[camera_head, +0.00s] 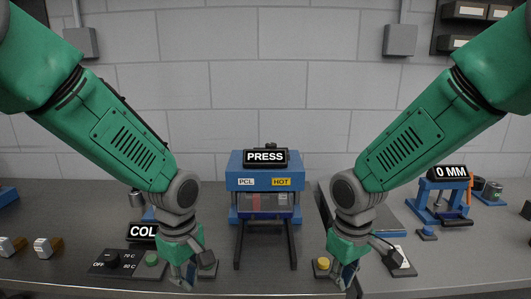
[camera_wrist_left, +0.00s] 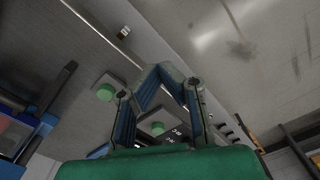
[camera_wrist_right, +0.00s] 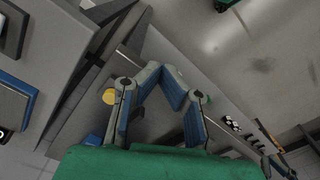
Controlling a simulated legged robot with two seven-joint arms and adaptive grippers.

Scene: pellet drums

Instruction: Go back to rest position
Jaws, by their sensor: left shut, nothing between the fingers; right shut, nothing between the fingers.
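My left gripper (camera_head: 190,274) hangs over the front of the bench, just right of the control box with the green button. Its fingers (camera_wrist_left: 160,72) meet at the tips and hold nothing. My right gripper (camera_head: 346,276) hangs near the front of the bench, beside the yellow button (camera_head: 322,264). Its fingers (camera_wrist_right: 163,75) also meet at the tips, empty. Both arms reach down from the upper corners, roughly mirrored, on either side of the blue press (camera_head: 265,170).
The press rails (camera_head: 237,245) extend forward between my grippers. A control box (camera_head: 118,262) with dial and green button (camera_head: 152,258) stands at left. White blocks (camera_head: 42,247) lie farther left. A blue gauge frame reading 0 MM (camera_head: 451,172) stands at right.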

